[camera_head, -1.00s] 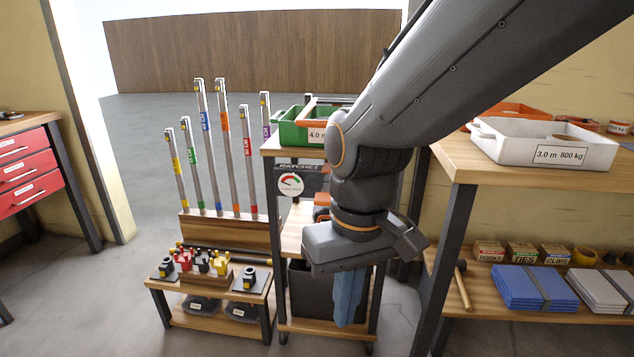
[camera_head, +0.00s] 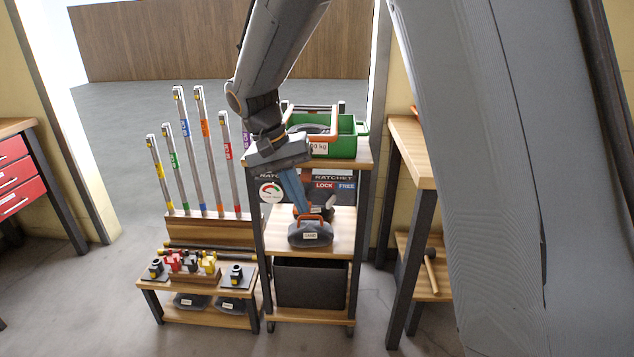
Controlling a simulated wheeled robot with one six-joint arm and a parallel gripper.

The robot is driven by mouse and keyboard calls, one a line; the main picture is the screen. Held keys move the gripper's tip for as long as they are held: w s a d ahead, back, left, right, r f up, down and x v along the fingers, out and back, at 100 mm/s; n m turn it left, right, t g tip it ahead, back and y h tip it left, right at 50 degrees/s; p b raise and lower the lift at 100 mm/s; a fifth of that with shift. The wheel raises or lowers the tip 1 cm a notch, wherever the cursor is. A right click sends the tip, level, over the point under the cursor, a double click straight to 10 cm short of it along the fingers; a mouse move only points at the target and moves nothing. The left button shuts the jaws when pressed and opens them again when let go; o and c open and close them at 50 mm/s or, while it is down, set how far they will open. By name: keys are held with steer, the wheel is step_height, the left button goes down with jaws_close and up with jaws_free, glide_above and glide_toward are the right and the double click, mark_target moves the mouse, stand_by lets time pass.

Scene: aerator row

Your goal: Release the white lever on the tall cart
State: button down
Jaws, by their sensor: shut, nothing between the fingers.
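The tall cart (camera_head: 366,163) stands in the middle, with a ratchet panel (camera_head: 334,184) marked LOCK and FREE under its top board. A round dial (camera_head: 270,190) with a red and green scale sits at the panel's left. I cannot make out a white lever; my gripper and its blue fingers cover part of the panel. My gripper (camera_head: 302,210) is shut and empty, pointing down in front of the panel. Its fingertips are close to some dark and orange parts (camera_head: 326,211) above the middle shelf; I cannot tell whether they touch.
A grey bag (camera_head: 310,236) with an orange handle sits on the middle shelf, a dark bin (camera_head: 310,284) below. A low stand (camera_head: 205,314) with upright poles is at left, a workbench (camera_head: 412,150) at right.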

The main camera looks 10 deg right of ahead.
mark_target(331, 201)
steer(key=w+m+h+p, duration=0.1)
steer(key=w+p, duration=0.1)
steer(key=w, duration=0.2)
steer(key=w+d+m+h+p, duration=0.1)
steer(key=w+m+p, duration=0.1)
steer(key=w, duration=0.2)
steer(key=w+m+h+p, duration=0.1)
steer(key=w+m+p, duration=0.1)
steer(key=w, duration=0.3)
steer(key=shift+d+r, duration=0.1)
steer(key=shift+d, duration=0.05)
steer(key=shift+w+h+p, duration=0.3)
steer(key=shift+w, duration=0.1)
steer(key=shift+d+f, duration=0.1)
steer(key=shift+f, duration=0.1)
steer(key=p+x, duration=0.2)
steer(key=x, duration=0.8)
steer(key=shift+w+p, duration=0.15)
steer(key=shift+p, duration=0.15)
steer(key=shift+r+t, duration=0.1)
steer(key=shift+t, duration=0.2)
